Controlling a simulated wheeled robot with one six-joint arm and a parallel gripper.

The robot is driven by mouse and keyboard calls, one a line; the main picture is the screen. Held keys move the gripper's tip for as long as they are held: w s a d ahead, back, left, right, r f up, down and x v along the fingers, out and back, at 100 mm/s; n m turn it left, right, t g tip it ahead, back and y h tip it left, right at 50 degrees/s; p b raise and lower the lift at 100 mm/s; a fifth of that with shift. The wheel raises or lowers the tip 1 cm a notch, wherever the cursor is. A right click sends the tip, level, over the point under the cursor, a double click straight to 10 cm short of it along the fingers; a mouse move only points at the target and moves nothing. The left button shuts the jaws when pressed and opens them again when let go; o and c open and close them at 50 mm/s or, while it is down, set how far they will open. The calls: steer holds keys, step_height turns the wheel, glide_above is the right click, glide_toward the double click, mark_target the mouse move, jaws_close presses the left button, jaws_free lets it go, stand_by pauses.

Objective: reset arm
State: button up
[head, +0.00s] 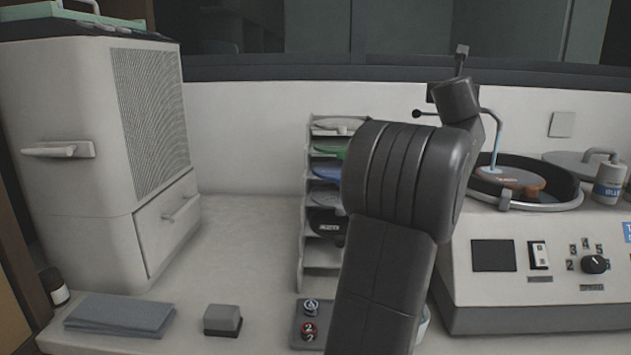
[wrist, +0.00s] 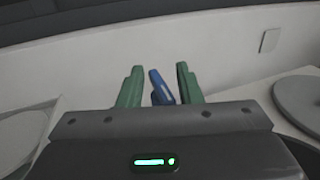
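My gripper shows in the wrist view (wrist: 160,75) as two green fingers standing apart, with bare wall beyond them. A slim blue piece (wrist: 160,88) stands between the fingers, tilted a little to the left. Gaps show on both sides of it, and I cannot tell what it is or whether it belongs to the gripper. In the head view my dark arm rises through the middle, and its end (head: 461,55) is raised in front of the wall and window ledge. The fingers cannot be made out clearly there.
Right of my arm stands the press (head: 550,290), with a round bed, an orange-brown disc (head: 512,178) and a knob. A blue-labelled bottle (head: 609,184) is at far right. Behind my arm is a rack (head: 304,235) of discs. A large cabinet (head: 70,130), grey cloth (head: 120,314) and small block (head: 222,320) are left.

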steer(key=shift+r+m+g+h+p, duration=0.2)
steer(key=shift+m+g+h+p, duration=0.65)
steer(key=shift+h+p, duration=0.85)
steer(key=shift+f+m+p, duration=0.25)
steer(key=shift+m+p, duration=0.2)
steer(key=shift+p, duration=0.25)
steer(key=shift+r, duration=0.15)
